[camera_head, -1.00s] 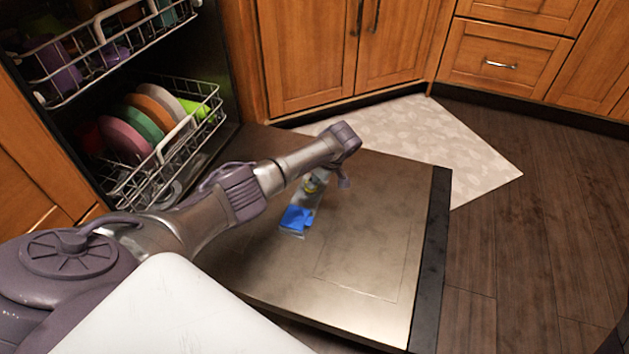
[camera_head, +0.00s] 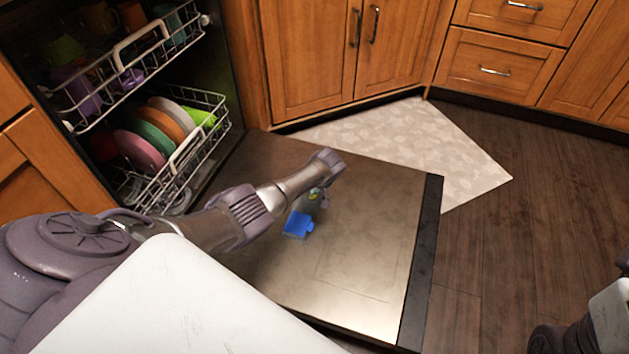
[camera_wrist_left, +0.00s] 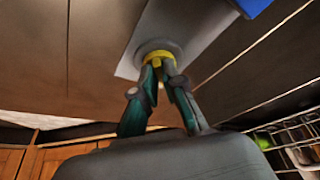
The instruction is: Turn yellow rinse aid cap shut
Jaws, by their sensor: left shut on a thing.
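The yellow rinse aid cap (camera_wrist_left: 158,57) sits on the grey dispenser panel (camera_wrist_left: 198,50) on the inside of the open dishwasher door. In the head view the cap (camera_head: 313,196) is a small yellow spot, mostly covered by my left wrist. My left gripper (camera_wrist_left: 162,66) is shut on the cap, with both fingertips against it. The blue flap (camera_head: 298,225) of the dispenser stands beside the cap; a corner of it shows in the left wrist view (camera_wrist_left: 250,5). The marking on the cap is too small to read.
The dishwasher door (camera_head: 365,270) lies open and flat. The lower rack (camera_head: 190,150) with plates and the upper rack (camera_head: 125,60) with cups are at the left. A pale mat (camera_head: 420,150) lies on the floor behind the door. Part of my right arm shows at the lower right.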

